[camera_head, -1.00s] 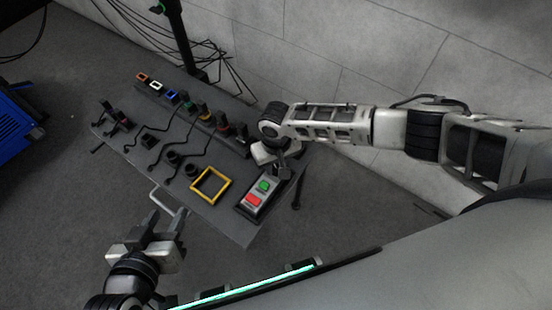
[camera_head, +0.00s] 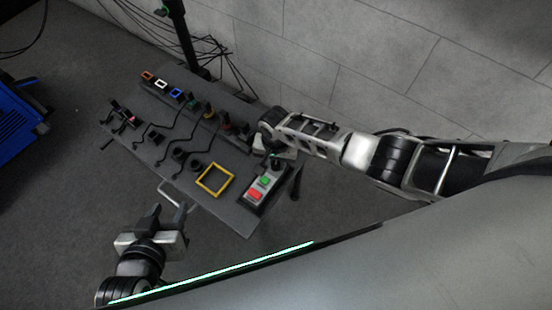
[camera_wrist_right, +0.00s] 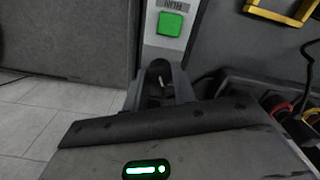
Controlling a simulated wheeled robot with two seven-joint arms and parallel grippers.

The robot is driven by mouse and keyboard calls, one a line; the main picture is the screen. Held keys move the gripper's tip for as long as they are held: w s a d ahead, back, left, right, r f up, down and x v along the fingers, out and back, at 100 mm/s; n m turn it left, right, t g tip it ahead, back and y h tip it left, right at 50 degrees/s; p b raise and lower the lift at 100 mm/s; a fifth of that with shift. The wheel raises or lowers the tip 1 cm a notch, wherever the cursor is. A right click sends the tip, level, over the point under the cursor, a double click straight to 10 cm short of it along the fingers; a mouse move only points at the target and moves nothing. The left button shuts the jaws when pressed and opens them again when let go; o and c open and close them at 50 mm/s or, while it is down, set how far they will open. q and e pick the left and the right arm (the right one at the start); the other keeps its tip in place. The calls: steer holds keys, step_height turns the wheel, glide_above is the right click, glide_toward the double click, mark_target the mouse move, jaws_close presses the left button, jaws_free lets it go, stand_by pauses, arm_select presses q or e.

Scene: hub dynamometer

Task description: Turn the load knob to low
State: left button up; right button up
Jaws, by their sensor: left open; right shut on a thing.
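The load knob (camera_wrist_right: 159,74) is small and black with a pale pointer line. It sits at the end of the grey control box (camera_head: 265,188), beyond the green button (camera_wrist_right: 170,24). My right gripper (camera_wrist_right: 160,88) is shut on the knob, with a finger on each side of it. In the head view, the right gripper (camera_head: 277,156) is over the far end of the box and largely hides the knob. Which setting the pointer marks cannot be read. My left gripper (camera_head: 168,216) is open and empty, off the near left edge of the table.
The dark table (camera_head: 238,219) carries a yellow square frame (camera_head: 215,180) and a row of coloured connectors along its back edge, with black cables. A red button (camera_head: 255,196) lies on the box near the green one.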

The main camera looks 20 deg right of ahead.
mark_target(276, 164)
stand_by(0.3)
steer(key=o, duration=1)
steer(key=shift+r, duration=0.25)
arm_select(q)
steer(key=r+p, duration=0.1)
steer(key=p, duration=0.1)
steer(key=r+p, duration=0.1)
steer(key=p, duration=0.2)
steer(key=shift+s+a+r, duration=0.1)
steer(key=shift+a, duration=0.3)
arm_select(e)
step_height(276, 164, up, 16)
steer(key=shift+f, duration=0.25)
